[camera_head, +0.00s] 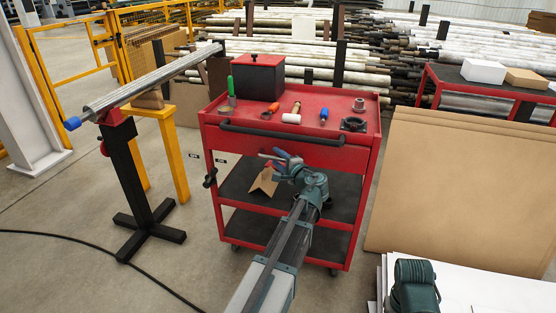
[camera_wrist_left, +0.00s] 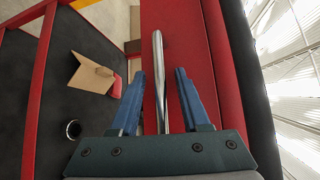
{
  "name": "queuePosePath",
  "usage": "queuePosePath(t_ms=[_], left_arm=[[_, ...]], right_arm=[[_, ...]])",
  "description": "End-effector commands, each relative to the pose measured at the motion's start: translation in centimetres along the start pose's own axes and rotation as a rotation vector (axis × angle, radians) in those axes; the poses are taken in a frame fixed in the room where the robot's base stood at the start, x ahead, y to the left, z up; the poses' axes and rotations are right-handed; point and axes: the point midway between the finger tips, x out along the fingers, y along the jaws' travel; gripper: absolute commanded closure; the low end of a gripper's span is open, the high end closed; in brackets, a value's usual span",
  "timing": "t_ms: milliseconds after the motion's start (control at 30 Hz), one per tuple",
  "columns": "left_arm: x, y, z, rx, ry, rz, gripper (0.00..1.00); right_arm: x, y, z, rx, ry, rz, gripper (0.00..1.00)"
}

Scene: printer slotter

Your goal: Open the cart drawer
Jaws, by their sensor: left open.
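The red cart (camera_head: 207,135) stands in the middle of the head view. Its drawer front (camera_head: 345,157) is the red panel below the black push bar, and the drawer looks closed. My left gripper (camera_head: 274,157) is in front of this panel. In the left wrist view, the drawer's silver bar handle (camera_wrist_left: 157,48) runs between the open blue fingers (camera_wrist_left: 160,73), with a gap on both sides. The red drawer front (camera_wrist_left: 186,40) lies behind the handle. In the head view my gripper mostly hides the handle. My right gripper is not in view.
The black push bar (camera_head: 280,135) crosses above the drawer. A red box (camera_head: 258,78) and several tools lie on the cart top. A cardboard piece (camera_head: 264,182) sits on the shelf below. A pipe stand (camera_head: 133,180) is at left; large brown boards (camera_head: 460,190) lean at right.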

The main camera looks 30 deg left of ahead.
Motion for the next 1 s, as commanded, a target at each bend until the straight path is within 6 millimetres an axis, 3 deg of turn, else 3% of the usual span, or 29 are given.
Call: queuePosePath(t_ms=[267, 533, 1000], left_arm=[[0.10, -0.01, 0.00, 0.000, 0.000, 0.000, 0.54], [0.08, 0.00, 0.00, 0.000, 0.000, 0.000, 1.00], [0.06, 0.02, -0.01, -0.001, 0.000, 0.001, 1.00]], right_arm=[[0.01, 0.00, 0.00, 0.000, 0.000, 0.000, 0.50], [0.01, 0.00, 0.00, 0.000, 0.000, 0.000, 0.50], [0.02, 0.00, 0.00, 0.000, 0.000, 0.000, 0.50]])
